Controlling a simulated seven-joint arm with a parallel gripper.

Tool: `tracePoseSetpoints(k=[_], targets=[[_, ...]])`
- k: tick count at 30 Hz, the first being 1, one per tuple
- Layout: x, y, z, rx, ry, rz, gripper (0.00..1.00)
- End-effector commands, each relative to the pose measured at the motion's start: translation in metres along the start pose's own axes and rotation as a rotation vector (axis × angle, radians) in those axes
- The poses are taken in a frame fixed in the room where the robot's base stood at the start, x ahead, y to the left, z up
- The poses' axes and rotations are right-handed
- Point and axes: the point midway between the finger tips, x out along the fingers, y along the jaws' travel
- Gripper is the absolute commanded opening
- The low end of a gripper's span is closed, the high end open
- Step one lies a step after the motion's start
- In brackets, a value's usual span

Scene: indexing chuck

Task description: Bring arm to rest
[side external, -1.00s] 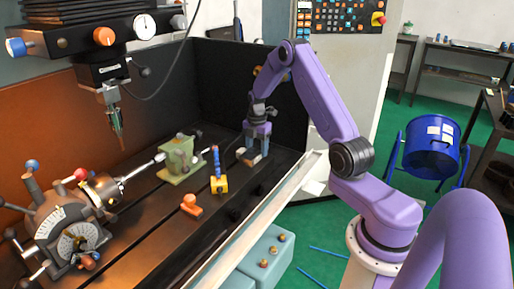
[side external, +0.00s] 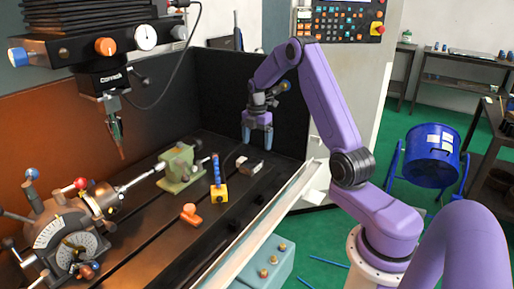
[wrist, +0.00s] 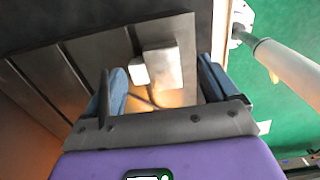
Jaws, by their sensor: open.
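My gripper (side external: 257,133) is open and empty above the machine table near the dark back panel, its blue fingers pointing down. In the wrist view its fingers (wrist: 158,84) are spread wide, with nothing between them. A small pale-topped block (side external: 250,166) lies on the table below the fingertips, apart from them. It also shows in the wrist view as a bright grey block (wrist: 163,68) with a smaller piece at its left.
A yellow block with a blue handle (side external: 219,190), an orange knob piece (side external: 190,214) and a green tailstock (side external: 180,169) stand left of my gripper. The indexing chuck (side external: 72,230) is at lower left, below the spindle head (side external: 105,80). A pale rail (side external: 268,222) edges the table.

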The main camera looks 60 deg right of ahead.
Motion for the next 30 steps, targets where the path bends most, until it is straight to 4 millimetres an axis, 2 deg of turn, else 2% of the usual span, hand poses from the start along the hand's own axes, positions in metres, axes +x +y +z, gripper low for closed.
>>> tracePoseSetpoints(k=[11,14,16,20,23,30], targets=[[-0.004,0.0,0.0,0.0,0.0,0.0,0.88],[-0.006,0.001,-0.005,0.001,0.0,0.001,0.88],[-0.009,0.003,-0.017,0.006,0.0,0.001,0.88],[-0.022,0.006,-0.056,0.029,-0.001,0.005,0.88],[-0.034,0.003,-0.097,0.058,-0.001,0.007,0.88],[-0.059,-0.026,-0.187,0.132,0.001,0.012,0.88]])
